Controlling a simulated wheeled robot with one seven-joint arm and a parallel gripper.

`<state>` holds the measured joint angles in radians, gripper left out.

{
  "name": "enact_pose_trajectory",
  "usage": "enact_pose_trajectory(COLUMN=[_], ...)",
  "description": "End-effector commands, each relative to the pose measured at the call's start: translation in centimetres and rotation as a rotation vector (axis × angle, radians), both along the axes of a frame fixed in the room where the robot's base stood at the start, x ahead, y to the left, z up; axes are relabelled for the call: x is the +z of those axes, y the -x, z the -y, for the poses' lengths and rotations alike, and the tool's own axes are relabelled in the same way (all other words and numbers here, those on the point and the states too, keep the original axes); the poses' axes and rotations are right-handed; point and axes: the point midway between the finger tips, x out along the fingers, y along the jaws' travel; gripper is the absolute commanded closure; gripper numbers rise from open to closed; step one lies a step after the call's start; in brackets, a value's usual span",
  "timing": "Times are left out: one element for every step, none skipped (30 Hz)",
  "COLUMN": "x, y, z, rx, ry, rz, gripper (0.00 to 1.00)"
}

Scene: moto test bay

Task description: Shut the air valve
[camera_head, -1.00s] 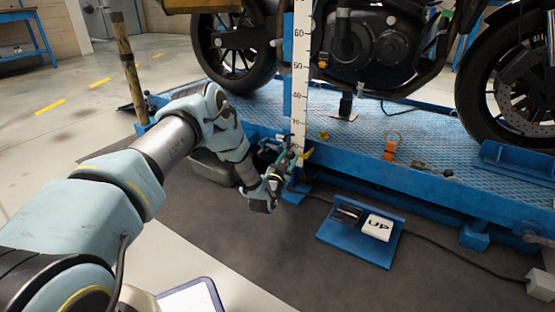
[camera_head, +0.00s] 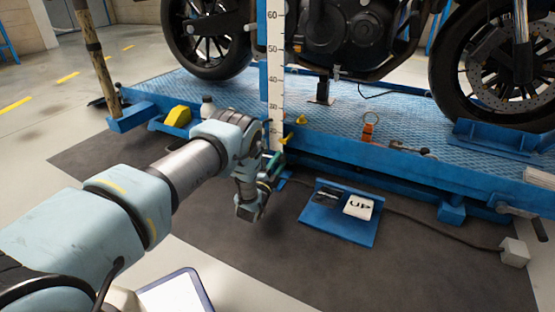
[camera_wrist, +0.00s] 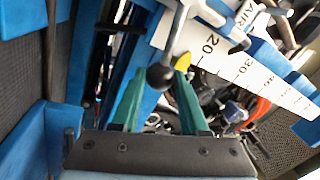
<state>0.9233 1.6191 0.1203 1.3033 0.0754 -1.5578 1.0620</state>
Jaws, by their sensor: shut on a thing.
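In the wrist view, a metal lever (camera_wrist: 177,28) ends in a dark ball knob (camera_wrist: 159,77), close to a white label reading AIR (camera_wrist: 247,12). I take it for the air valve's handle. My gripper (camera_wrist: 158,84) has its two green fingers on either side of the knob, shut on it. A yellow tip (camera_wrist: 183,61) shows just beside the right finger. In the head view, my gripper (camera_head: 271,170) is low at the lift's near edge, by the foot of the white scale (camera_head: 276,85). The knob is hidden there by my gripper and wrist.
A blue motorcycle lift (camera_head: 330,130) carries a motorcycle (camera_head: 345,40). A blue pedal box marked UP (camera_head: 340,212) lies on the dark mat right of my gripper. Blue frame parts (camera_wrist: 30,140) crowd the wrist view's left side.

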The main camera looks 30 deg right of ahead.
Motion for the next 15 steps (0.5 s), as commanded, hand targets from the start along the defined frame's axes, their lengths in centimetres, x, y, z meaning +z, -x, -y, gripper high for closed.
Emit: enact_pose_trajectory(x=[-0.7,-0.8,-1.0,-1.2,-1.3,-1.4,-1.5,-1.6,-1.7,-1.7,-1.8,-1.8,-1.9,-1.9,-1.9], y=[0.2,0.1,0.2,0.2,0.2,0.2,0.2,0.2,0.1,0.1,0.1,0.1,0.1,0.1,0.1], z=[0.0,0.0,0.0,0.0,0.0,0.0,0.0,-0.1,-0.1,-0.1,-0.1,-0.1,-0.1,-0.1,-0.1], rx=[-0.002,-0.001,-0.001,-0.001,-0.001,-0.001,-0.001,-0.001,-0.001,-0.001,0.0,0.0,0.0,0.001,0.001], ry=[-0.019,-0.026,-0.037,-0.045,-0.051,-0.059,-0.066,-0.071,-0.075,-0.079,-0.083,-0.087,-0.089,-0.091,-0.093], rz=[0.025,0.039,0.059,0.072,0.084,0.098,0.108,0.117,0.127,0.134,0.14,0.146,0.151,0.154,0.158], gripper=[1.0,1.0,1.0,1.0,1.0,1.0,1.0,1.0,1.0,1.0,1.0,1.0,1.0,1.0,1.0])
